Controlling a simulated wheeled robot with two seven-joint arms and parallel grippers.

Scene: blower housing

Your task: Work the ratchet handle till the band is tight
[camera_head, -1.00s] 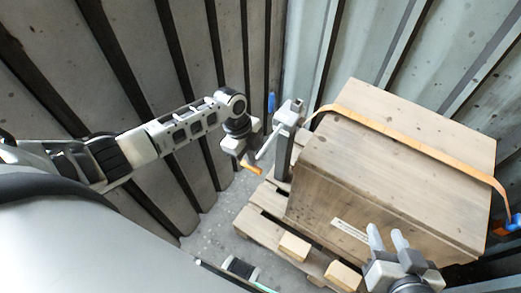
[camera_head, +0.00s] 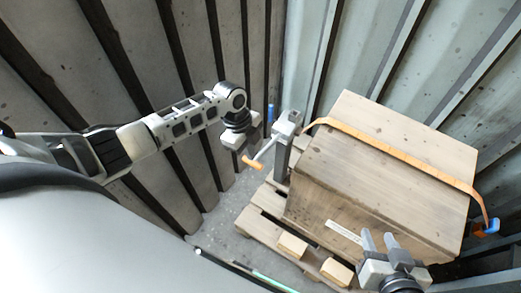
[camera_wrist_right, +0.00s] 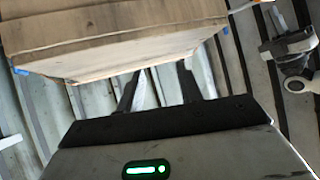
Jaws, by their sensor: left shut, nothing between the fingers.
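The orange band (camera_head: 400,152) runs over the top of a wooden crate (camera_head: 375,195). The grey ratchet (camera_head: 288,122) stands on a post at the crate's left side. Its pale handle ends in an orange grip (camera_head: 252,164) that points toward the lower left. My left gripper (camera_head: 243,150) is shut and empty, right beside the orange grip and partly hidden by its own wrist; I cannot tell whether they touch. My right gripper (camera_head: 379,238) is open and empty in front of the crate's near face. Its spread fingers also show in the right wrist view (camera_wrist_right: 160,88).
The crate sits on a wooden pallet (camera_head: 262,228). A blue and orange fitting (camera_head: 486,228) holds the band's right end. Ribbed metal walls (camera_head: 330,60) close in the left and back. A strip of bare floor (camera_head: 215,213) lies left of the pallet.

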